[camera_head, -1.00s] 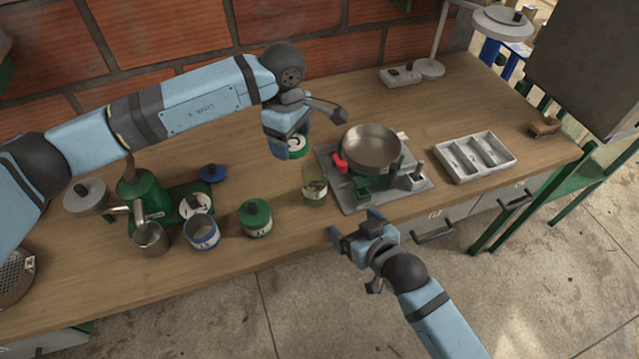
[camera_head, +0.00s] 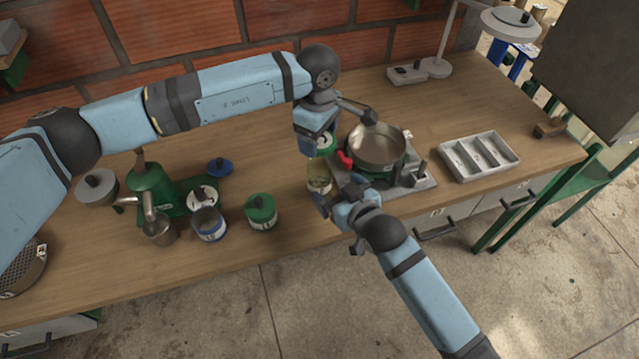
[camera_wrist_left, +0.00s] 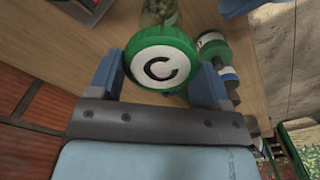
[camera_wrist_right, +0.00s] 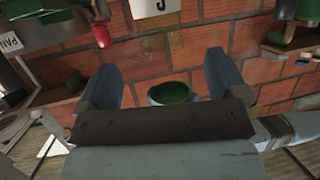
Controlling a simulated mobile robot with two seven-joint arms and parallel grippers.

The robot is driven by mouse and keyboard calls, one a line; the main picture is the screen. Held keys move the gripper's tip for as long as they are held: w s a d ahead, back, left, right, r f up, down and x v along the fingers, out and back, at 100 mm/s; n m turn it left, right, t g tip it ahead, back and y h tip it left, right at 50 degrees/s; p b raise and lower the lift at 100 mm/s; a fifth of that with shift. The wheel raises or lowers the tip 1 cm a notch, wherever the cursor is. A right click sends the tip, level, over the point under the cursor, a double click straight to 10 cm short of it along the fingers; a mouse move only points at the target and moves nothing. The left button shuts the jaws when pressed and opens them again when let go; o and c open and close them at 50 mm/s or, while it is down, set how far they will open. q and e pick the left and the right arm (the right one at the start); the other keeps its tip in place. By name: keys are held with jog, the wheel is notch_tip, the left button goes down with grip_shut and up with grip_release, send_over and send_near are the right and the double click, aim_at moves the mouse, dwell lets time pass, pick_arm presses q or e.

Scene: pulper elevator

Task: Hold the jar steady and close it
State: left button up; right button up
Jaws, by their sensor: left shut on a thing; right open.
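A clear glass jar (camera_head: 318,179) with green contents stands upright on the table, left of the grey plate; its top also shows in the left wrist view (camera_wrist_left: 160,12). My left gripper (camera_head: 318,146) is shut on a green lid (camera_wrist_left: 162,57) with a white top marked C. It holds the lid above and behind the jar, apart from it. My right gripper (camera_head: 337,193) is open, low at the table's front edge, its fingers close to the jar. In the right wrist view a green round thing (camera_wrist_right: 174,92) shows between the fingers; I cannot tell what it is.
A steel pan (camera_head: 376,146) sits on the grey plate (camera_head: 412,184), close right of my grippers. A green-lidded canister (camera_head: 261,213) and a blue-white can (camera_head: 209,226) stand left. A divided tray (camera_head: 480,158) lies right. The table is bare behind the canister.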

aim_at(326, 180)
jog(key=x, duration=0.8)
jog(key=c, duration=1.4)
pick_arm(q)
jog(key=shift+f, duration=2.5)
pick_arm(e)
jog(key=shift+o, duration=0.2)
pick_arm(q)
jog(key=shift+f, duration=0.1)
jog(key=shift+f, duration=0.8)
jog(key=shift+f, duration=0.15)
